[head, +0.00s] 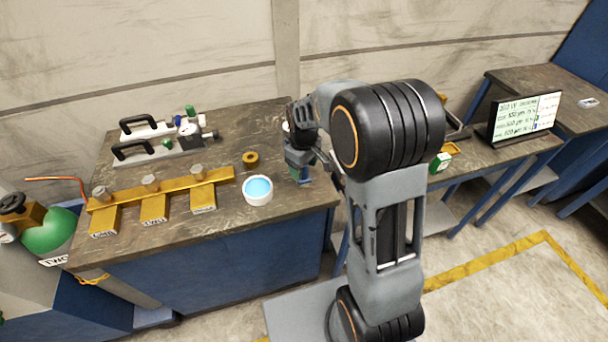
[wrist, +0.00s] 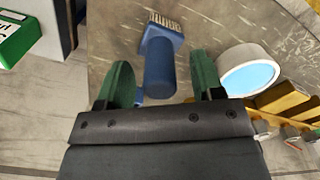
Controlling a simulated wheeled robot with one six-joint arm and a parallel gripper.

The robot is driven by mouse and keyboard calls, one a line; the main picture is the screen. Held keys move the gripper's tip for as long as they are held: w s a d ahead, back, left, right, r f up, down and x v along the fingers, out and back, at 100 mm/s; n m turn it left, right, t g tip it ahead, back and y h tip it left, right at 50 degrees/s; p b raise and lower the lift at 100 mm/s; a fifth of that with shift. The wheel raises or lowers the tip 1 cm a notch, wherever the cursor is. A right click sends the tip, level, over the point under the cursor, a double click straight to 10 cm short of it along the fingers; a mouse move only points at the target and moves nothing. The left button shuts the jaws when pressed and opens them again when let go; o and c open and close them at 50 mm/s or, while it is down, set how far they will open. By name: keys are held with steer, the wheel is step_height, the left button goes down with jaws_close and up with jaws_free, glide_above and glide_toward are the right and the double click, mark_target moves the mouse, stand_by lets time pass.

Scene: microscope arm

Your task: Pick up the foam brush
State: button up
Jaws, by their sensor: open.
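The brush (wrist: 162,62) shows in the wrist view as a blue handle and wider blue head with a pale, bristle-like tip at the far end. It lies on the dark, worn tabletop. My gripper (wrist: 161,72) is open, with one green finger on each side of the handle and visible gaps between. The handle's near end is close to my gripper's dark body. In the head view my gripper (head: 299,165) is low over the table's right end, and a bit of blue shows beneath it; the arm hides most of that spot.
A white cup of light blue liquid (wrist: 250,72) stands just right of the right finger; the head view shows it too (head: 258,191). A green-and-white box (head: 441,162) sits right of my arm.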

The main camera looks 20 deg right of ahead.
steer(key=shift+f, duration=1.1)
steer(key=shift+c, duration=0.2)
steer(key=c, duration=1)
steer(key=shift+o, duration=0.2)
steer(key=shift+r, duration=0.1)
steer(key=shift+r, duration=0.2)
steer(key=r, duration=0.3)
steer(key=shift+a, duration=0.2)
steer(key=s+a+r+b, duration=0.1)
steer(key=s+a+r, duration=0.6)
steer(key=a+r, duration=0.2)
steer(key=a, duration=0.2)
steer(key=shift+a+r+b, duration=0.25)
steer(key=shift+a+b, duration=0.1)
steer(key=shift+a, duration=0.05)
